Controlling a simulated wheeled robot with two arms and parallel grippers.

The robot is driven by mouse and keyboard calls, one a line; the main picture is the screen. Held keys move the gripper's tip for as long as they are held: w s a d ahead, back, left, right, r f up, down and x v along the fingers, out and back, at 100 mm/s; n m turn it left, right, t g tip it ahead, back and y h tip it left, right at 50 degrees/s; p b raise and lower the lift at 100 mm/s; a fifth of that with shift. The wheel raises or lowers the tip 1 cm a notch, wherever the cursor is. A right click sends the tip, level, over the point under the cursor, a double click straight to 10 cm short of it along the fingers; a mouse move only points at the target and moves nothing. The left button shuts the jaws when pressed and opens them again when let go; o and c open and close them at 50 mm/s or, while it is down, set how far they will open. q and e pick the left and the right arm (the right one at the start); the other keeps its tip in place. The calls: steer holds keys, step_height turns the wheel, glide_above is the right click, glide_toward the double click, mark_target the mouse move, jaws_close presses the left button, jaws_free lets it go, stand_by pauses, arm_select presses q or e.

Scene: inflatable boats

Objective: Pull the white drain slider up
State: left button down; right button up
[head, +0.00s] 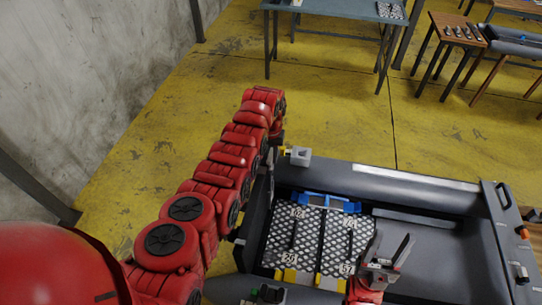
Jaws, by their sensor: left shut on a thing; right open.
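My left arm reaches along the left side of the grey inflatable boat (420,185) and bends down at its far left corner. My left gripper (280,151) is there, mostly hidden behind my own wrist, and is shut. A small pale block (300,156) beside it at that corner looks like the white drain slider; the grip itself is too small to see clearly. My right gripper (393,250) is open and empty, its two fingers spread above the boat's floor near the right edge of the checkered boards.
Checkered floor boards (282,235) with numbers lie in the boat, with a blue bracket (330,200) at their far end and yellow pieces (290,276) at the near end. The yellow floor between is clear.

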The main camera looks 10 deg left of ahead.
arm_select(q)
steer(key=shift+a+r, duration=0.1)
steer(key=shift+r, duration=0.05)
steer(key=shift+w+r+p, duration=0.1)
steer(key=shift+r+p, duration=0.6)
steer(key=shift+r, duration=0.5)
steer(key=shift+r+p, duration=0.4)
steer(key=shift+r, duration=0.75)
steer(key=c, duration=0.6)
jaws_free()
steer(key=shift+c, duration=0.2)
steer(key=shift+f, duration=0.1)
step_height(320, 180, up, 2)
steer(key=shift+r, duration=0.2)
step_height(320, 180, up, 5)
steer(key=shift+f, duration=0.15)
